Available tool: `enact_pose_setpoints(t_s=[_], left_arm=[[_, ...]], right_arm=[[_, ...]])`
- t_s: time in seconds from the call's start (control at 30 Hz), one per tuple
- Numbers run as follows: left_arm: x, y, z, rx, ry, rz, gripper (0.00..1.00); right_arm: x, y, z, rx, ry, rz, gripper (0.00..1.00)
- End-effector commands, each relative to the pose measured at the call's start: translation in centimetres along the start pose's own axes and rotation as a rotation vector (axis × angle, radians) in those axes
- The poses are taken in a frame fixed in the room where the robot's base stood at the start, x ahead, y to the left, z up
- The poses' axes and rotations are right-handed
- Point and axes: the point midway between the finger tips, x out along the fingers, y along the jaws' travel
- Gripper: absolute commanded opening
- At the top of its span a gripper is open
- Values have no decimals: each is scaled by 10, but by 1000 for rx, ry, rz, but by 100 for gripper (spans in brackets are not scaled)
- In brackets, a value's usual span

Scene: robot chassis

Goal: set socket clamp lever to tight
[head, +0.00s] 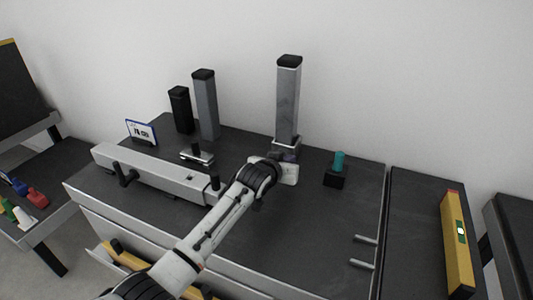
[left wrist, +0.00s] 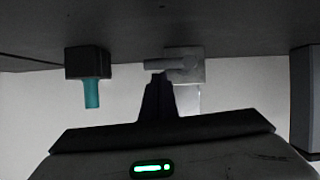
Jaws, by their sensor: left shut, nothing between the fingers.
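A tall grey post (head: 288,100) stands upright in a light socket (head: 286,142) at the back of the dark bench. In the left wrist view, which is upside down, the socket is a pale block (left wrist: 187,65) with a short grey lever (left wrist: 158,64) sticking out to the left. My left gripper (head: 287,156) is in front of the socket, its hand partly hiding the socket base. It is shut and empty; its dark fingers (left wrist: 158,78) end right at the lever. I cannot tell whether they touch it. The lever is hidden in the head view.
A black block with a teal peg (head: 338,162) stands to the right of the socket. A long light beam (head: 150,172) with black handles lies at the left. Grey (head: 206,105) and black (head: 181,110) posts stand behind it. The bench's front right is mostly clear.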

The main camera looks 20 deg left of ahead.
Motion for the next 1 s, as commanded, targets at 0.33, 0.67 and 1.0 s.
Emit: enact_pose_setpoints(t_s=[0.33,0.67,1.0], left_arm=[[1,0,1,-2,0,0,0],[0,0,-1,-3,1,0,0],[-17,3,-48,-5,2,-3,0]], right_arm=[[-1,0,0,-1,-2,-1,0],[-2,-1,-1,-1,-2,-1,0],[-36,-4,-33,-1,-3,-1,0]])
